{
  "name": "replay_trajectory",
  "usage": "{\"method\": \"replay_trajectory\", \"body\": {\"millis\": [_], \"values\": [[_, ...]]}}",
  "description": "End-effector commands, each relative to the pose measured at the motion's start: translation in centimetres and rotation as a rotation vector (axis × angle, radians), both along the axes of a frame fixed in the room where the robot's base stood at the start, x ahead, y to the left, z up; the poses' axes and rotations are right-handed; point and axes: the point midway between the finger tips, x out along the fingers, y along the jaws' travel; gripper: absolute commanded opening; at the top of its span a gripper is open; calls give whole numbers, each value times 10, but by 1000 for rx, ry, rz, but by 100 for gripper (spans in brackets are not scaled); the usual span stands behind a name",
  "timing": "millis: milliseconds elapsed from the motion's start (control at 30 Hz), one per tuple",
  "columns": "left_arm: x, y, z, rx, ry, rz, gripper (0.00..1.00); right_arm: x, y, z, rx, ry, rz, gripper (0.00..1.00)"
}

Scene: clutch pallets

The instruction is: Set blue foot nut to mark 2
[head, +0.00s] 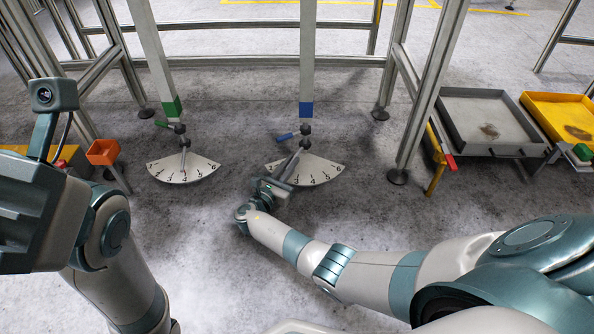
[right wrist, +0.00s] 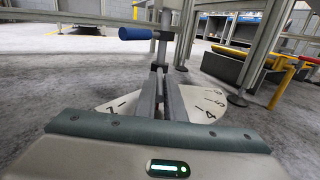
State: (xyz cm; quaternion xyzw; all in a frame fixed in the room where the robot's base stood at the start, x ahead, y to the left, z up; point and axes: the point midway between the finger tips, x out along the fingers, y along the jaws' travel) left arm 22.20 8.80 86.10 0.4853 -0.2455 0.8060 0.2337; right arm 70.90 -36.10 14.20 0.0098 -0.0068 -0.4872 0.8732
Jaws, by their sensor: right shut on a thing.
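The blue foot nut (head: 306,130) sits under a table leg with a blue band (head: 306,108). A blue handle (head: 286,137) sticks out to its left, and also shows in the right wrist view (right wrist: 137,33). The nut stands above a white dial (head: 326,168) with numbered marks. My right gripper (head: 298,160) is shut on the nut's grey lever, over the dial. In the right wrist view its fingers (right wrist: 161,85) cover the middle of the dial (right wrist: 205,100); 2 shows left of them, 4, 5 and 6 right. My left gripper (head: 28,215) is at the left edge, its fingertips hidden.
A green-banded leg (head: 172,107) with its own dial (head: 200,170) stands to the left. An orange bin (head: 103,152) is beyond it. A grey tray (head: 490,112) and a yellow tray (head: 560,112) are at right. Frame legs flank the dials.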

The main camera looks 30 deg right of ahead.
Motion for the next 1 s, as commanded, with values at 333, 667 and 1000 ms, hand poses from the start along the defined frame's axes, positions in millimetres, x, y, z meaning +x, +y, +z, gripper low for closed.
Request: {"method": "replay_trajectory", "body": {"millis": [333,667,1000], "values": [[-1,-1,-10,8,-7,1,0,10,3,-3,1,4,-103,0],[-1,-1,-9,9,-7,2,0,10,2,-2,3,4,-108,0],[-1,-1,-9,9,-7,2,0,10,3,-1,1,3,-108,28]]}}
